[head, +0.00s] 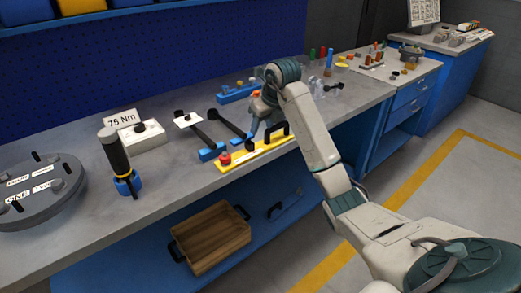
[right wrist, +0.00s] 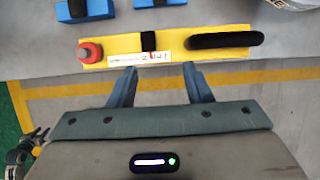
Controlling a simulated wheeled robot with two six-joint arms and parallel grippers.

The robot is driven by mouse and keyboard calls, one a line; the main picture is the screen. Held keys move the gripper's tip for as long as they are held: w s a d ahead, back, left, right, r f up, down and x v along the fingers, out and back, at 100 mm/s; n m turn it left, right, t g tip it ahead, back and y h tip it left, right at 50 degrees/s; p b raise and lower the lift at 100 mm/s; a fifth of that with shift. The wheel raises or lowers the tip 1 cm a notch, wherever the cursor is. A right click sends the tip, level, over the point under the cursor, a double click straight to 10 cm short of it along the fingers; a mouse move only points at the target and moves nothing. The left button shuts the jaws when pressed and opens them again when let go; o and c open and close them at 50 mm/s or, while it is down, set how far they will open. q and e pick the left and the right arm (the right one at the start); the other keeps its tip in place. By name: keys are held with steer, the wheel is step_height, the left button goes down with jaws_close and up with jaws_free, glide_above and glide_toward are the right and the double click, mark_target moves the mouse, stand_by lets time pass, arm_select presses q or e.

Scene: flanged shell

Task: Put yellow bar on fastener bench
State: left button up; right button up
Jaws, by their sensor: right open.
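The yellow bar (head: 237,161) lies flat near the front edge of the long grey workbench (head: 190,190). It carries a red knob, a black handle and a white label; the right wrist view shows the whole bar (right wrist: 185,44). My right gripper (head: 262,132) is over the bar in the head view, its fingers partly hidden by my arm. In the right wrist view the open gripper (right wrist: 162,84) has its two fingers apart, empty, just short of the bar's label side. A bench with small bolt-like parts and blue drawers (head: 409,96) stands beyond; I cannot tell if it is the fastener bench.
Black-handled tools with blue blocks (head: 211,154) lie close to the bar. A dark screwdriver-like tool (head: 117,155), a white box marked 75 Nm (head: 145,137) and a round grey flange (head: 40,205) are further left. A wooden crate (head: 213,238) sits on the lower shelf. Floor at right is clear.

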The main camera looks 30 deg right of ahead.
mark_target(255, 150)
steer(key=b+x, duration=0.1)
steer(key=x, duration=0.2)
steer(key=shift+w+f, duration=0.15)
steer(key=shift+f, duration=0.15)
steer(key=shift+w+f, duration=0.1)
steer(key=shift+f, duration=0.15)
steer(key=x, duration=0.5)
steer(key=shift+a+p, duration=0.2)
steer(key=shift+p, duration=0.15)
arm_select(q)
steer(key=shift+w+d+r, duration=0.1)
steer(key=shift+w+r, duration=0.1)
steer(key=shift+r, duration=0.35)
steer(key=shift+w+d+r, duration=0.1)
steer(key=shift+w+r, duration=0.05)
steer(key=shift+r, duration=0.4)
arm_select(e)
steer(key=shift+c, duration=0.4)
steer(key=shift+r, duration=0.1)
jaws_close()
